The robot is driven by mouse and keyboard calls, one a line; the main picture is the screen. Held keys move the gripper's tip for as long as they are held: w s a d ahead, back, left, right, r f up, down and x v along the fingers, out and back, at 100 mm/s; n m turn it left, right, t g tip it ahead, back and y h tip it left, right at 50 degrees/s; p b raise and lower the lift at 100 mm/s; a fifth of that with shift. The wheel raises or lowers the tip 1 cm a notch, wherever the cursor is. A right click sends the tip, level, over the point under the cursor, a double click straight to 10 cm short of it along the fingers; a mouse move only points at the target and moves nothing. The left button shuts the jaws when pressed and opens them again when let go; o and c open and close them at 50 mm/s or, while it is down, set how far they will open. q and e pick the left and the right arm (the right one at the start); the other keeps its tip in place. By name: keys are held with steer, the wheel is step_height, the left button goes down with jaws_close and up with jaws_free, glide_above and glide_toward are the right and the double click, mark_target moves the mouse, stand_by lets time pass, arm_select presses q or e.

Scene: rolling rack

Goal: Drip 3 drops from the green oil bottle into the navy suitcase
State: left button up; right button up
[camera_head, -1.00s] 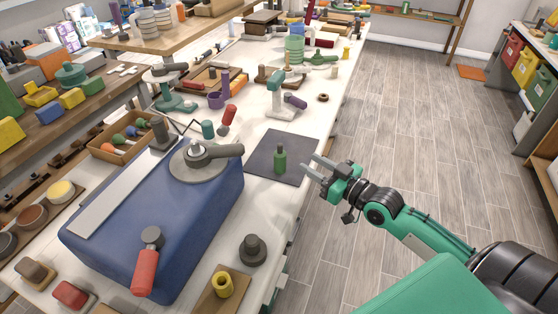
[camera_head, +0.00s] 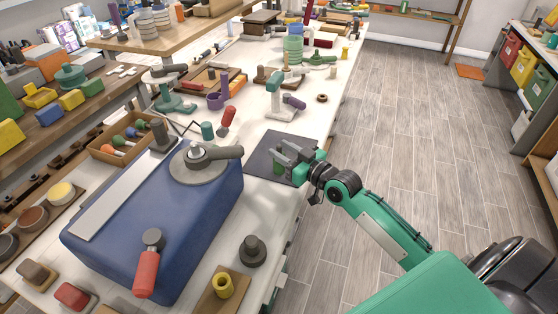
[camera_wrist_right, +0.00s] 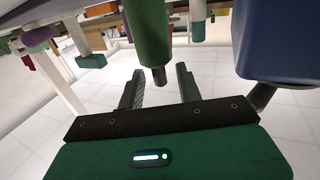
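The green oil bottle (camera_head: 279,169) stands upright on a dark mat (camera_head: 259,150), mostly hidden behind my right gripper (camera_head: 284,149). In the right wrist view, which appears upside down, the green bottle (camera_wrist_right: 149,32) lies between and beyond the two spread fingers of the right gripper (camera_wrist_right: 158,84). A gap shows on both sides of its neck, so the fingers are open around it. The navy suitcase (camera_head: 195,225) lies on the table to the left of the bottle; it also shows in the wrist view (camera_wrist_right: 280,40). My left gripper is not in view.
A grey round piece with a handle (camera_head: 200,165) and a red-handled tool (camera_head: 148,268) rest on the suitcase. Open floor (camera_head: 400,120) lies to the right.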

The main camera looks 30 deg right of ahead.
steer(key=shift+x, duration=0.8)
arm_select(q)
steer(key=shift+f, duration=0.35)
arm_select(e)
jaws_close()
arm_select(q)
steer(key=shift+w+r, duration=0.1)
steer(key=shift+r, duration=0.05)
